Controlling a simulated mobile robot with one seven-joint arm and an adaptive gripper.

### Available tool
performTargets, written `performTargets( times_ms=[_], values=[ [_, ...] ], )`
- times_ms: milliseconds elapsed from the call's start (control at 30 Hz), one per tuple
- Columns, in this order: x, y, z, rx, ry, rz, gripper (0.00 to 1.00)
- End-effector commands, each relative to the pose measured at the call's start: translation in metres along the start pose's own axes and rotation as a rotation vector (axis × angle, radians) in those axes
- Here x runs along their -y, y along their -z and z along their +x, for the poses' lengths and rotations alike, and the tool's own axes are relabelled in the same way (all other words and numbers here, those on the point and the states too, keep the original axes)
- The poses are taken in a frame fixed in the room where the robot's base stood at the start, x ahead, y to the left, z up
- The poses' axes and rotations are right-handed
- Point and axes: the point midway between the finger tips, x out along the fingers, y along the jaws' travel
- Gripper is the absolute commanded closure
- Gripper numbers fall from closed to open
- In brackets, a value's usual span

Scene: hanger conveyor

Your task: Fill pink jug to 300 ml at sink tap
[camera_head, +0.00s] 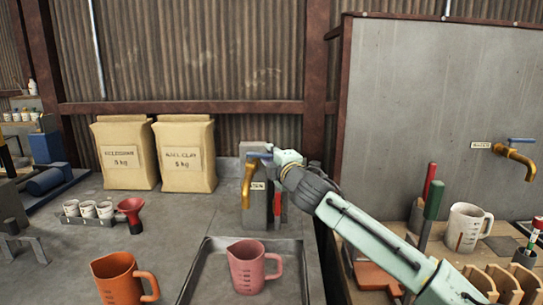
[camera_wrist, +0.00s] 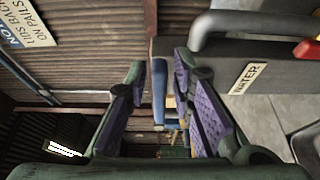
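The pink jug (camera_head: 247,270) stands upright in the shallow grey sink basin (camera_head: 205,262), its handle to the right. I cannot read its level, and no water stream shows. The brass tap (camera_head: 247,185) sticks out from a grey block behind the jug, with a blue lever (camera_head: 259,155) on top. My gripper (camera_head: 275,160) is at the lever, at the block's top right. In the wrist view my gripper (camera_wrist: 160,78) has its purple-padded fingers apart. The blue lever (camera_wrist: 159,95) shows between them, with gaps on both sides. A WATER label (camera_wrist: 248,78) is beside it.
An orange jug (camera_head: 117,281) stands left of the basin. Two sacks (camera_head: 123,155), small cups (camera_head: 88,209) and a red funnel (camera_head: 130,212) are on the left counter. A second brass tap (camera_head: 515,158) and a white jug (camera_head: 466,228) are at right, beyond my arm.

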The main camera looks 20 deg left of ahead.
Motion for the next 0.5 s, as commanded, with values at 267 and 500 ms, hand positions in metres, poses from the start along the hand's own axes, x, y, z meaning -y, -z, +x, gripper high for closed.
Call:
performTargets(
  times_ms=[267, 500],
  values=[
    [-0.0001, -0.0001, -0.0002, 0.000, 0.000, 0.000, 0.99],
    [0.0000, 0.0000, -0.0002, 0.000, 0.000, 0.001, 1.00]
  ],
)
